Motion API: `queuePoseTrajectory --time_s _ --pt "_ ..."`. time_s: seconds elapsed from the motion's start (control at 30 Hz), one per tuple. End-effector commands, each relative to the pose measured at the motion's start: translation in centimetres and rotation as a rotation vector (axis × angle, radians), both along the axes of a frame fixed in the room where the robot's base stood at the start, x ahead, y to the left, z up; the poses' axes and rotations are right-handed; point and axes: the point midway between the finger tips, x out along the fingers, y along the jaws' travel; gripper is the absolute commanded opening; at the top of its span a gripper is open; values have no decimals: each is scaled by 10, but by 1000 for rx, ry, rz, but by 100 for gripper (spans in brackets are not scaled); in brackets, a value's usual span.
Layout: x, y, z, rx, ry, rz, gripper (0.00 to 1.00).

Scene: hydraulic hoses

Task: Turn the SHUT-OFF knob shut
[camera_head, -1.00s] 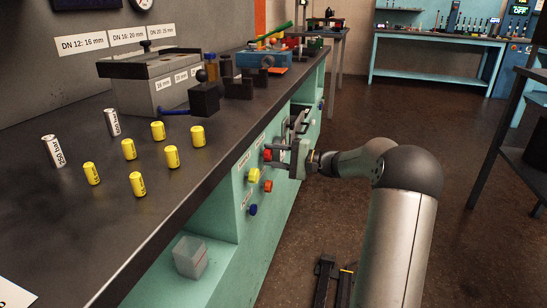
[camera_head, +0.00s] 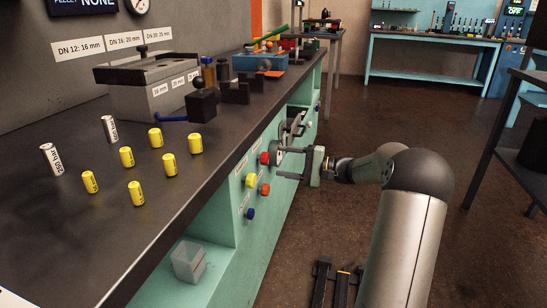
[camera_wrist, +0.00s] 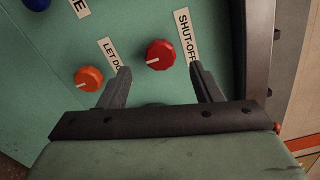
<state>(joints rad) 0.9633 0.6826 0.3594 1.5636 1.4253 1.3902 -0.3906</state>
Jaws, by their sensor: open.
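The red SHUT-OFF knob (camera_wrist: 160,54) sits on the teal front panel of the bench, beside its SHUT-OFF label (camera_wrist: 186,36). In the head view the red knob (camera_head: 264,158) shows just left of my gripper. My gripper (camera_head: 277,162) is open and empty, its two fingers pointing at the panel. In the wrist view my gripper's fingertips (camera_wrist: 160,70) stand apart on either side of the red knob's lower part in the picture; I see no contact. The white mark on the knob points to the left.
An orange knob (camera_wrist: 88,78) with a LET DO... label (camera_wrist: 110,52) sits close to the left finger in the wrist view. A blue knob (camera_head: 250,213) sits lower on the panel.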

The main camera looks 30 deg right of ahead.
Motion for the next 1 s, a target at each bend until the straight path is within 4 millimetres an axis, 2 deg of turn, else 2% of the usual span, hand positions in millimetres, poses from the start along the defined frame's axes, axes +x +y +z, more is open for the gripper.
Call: queuePoseTrajectory --time_s 0.03,0.3,0.5,0.7,1.0 --pt "-9 -11 4 0 2 -5 59" --pt "-53 -59 3 1 1 -4 59" --pt "-75 -83 2 -1 0 -3 59" --pt "-83 -92 0 0 0 -1 59" --pt "-84 -92 0 0 0 -1 59"
